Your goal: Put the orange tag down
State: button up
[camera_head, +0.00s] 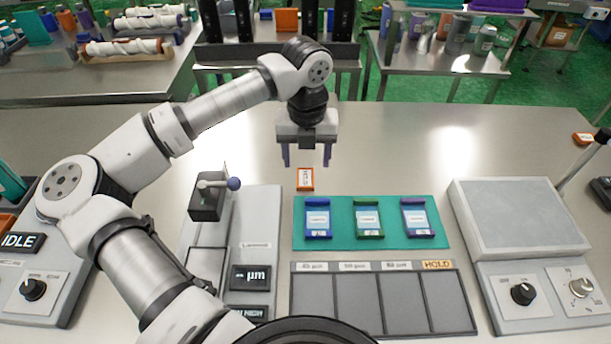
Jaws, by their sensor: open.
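The orange tag (305,179) is a small orange-bordered piece with a white label. It lies on the metal table just behind the left part of the green mat (342,238). My gripper (307,160) is open, pointing down, with its two fingers apart. It is over the table above and slightly behind the tag in the picture, with nothing visible between its fingers. The exact height of the fingertips above the tag cannot be told from this view.
Blue, green and purple labelled items (367,218) lie on the green mat. In front is a grey tray (355,303) with several slots, one labelled HOLD. A lever device (206,203) stands left, a flat-topped machine (520,216) right. The table behind the mat is mostly clear.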

aim_at(305, 179)
jog(key=shift+s+a+f+p, duration=0.15)
jog(key=shift+f+p, duration=0.95)
jog(key=shift+f, duration=1.6)
jog(key=c, duration=1.1)
jog(key=shift+c, duration=0.2)
jog(key=shift+r, duration=0.1)
notch_tip(305, 179, up, 20)
jog(key=b, duration=0.4)
